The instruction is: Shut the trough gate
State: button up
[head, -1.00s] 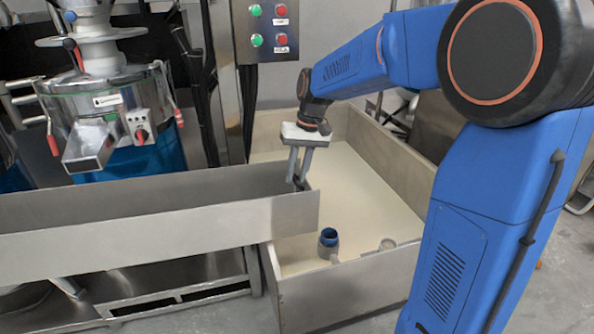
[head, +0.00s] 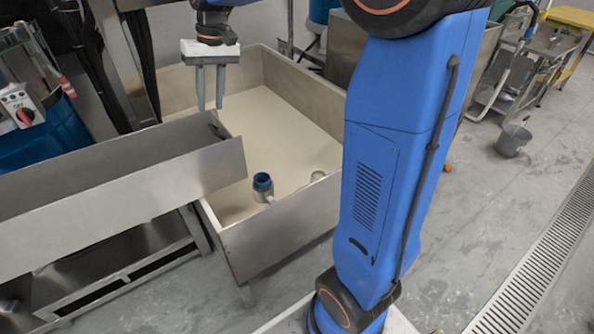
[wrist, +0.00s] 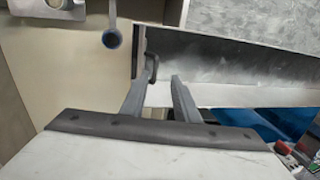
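The steel trough (head: 110,200) runs in from the left, and its right end reaches over the large bin. A dark gate handle (head: 216,130) shows inside that end. In the wrist view the handle (wrist: 152,68) stands beside a thin dark edge (wrist: 135,50) across the trough's end, probably the gate. I cannot tell how far the gate is shut. My gripper (head: 209,105) points down above the trough end, fingers apart and empty. Its tips are a little above the handle in the head view. In the wrist view the left fingertip overlaps the handle's near end.
The cream-floored steel bin (head: 285,225) holds a blue-topped fitting (head: 263,185) near its front wall. A blue container with a control box (head: 20,103) stands at the left. A grey bucket (head: 513,138) and floor drain (head: 535,265) are at the right, with open floor between.

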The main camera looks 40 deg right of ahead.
jog(key=v, duration=1.6)
jog(key=s+d+f+t+h, duration=0.1)
jog(key=s+f+t, duration=0.1)
jog(key=s+f, duration=0.9)
jog(key=s+d+f+t+h, duration=0.1)
jog(key=s+d+f+t, duration=0.1)
jog(key=s+f, duration=0.9)
jog(key=shift+s+d+f+t, duration=0.25)
jog(key=shift+s+d+t, duration=0.1)
jog(key=shift+s, duration=3.6)
jog(key=shift+s+f, duration=0.3)
jog(key=shift+f, duration=0.15)
